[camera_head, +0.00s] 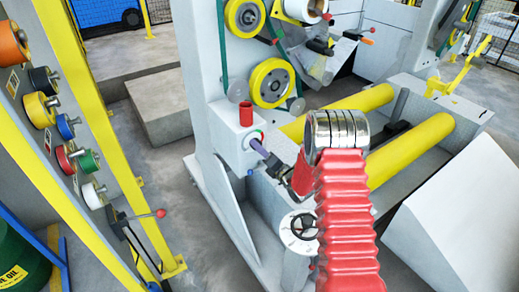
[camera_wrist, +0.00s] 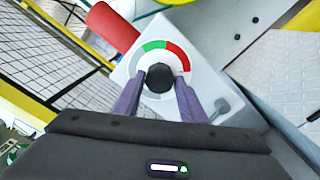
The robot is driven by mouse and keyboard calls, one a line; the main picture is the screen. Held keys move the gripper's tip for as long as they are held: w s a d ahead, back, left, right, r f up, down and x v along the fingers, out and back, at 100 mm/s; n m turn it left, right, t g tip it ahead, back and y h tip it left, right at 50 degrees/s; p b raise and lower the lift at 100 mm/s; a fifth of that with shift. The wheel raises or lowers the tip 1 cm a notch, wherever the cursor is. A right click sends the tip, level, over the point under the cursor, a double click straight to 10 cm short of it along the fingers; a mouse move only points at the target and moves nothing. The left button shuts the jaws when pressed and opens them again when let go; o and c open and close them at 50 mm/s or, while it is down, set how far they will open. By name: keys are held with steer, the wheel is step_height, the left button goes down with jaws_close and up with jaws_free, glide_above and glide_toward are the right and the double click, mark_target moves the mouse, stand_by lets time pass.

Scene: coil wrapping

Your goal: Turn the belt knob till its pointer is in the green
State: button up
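The belt knob (camera_wrist: 160,78) is round and black, in the middle of a dial ring (camera_wrist: 178,55) with white, green and red arcs, in the wrist view. The green arc is at the top and the red at upper right. I cannot make out the pointer. My gripper (camera_wrist: 160,80) has its purple fingers on either side of the knob, tips close to its edges. I cannot tell whether they touch it. In the head view my gripper (camera_head: 257,146) reaches the dial on the grey box (camera_head: 231,128), and the knob is hidden.
A red cylinder (camera_head: 246,109) stands on top of the box. A white round dial (camera_head: 299,228) is below. A rack of coloured spools (camera_head: 40,108) stands at left, with open floor between.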

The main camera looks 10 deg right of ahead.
steer(key=c, duration=0.6)
steer(key=shift+c, duration=0.2)
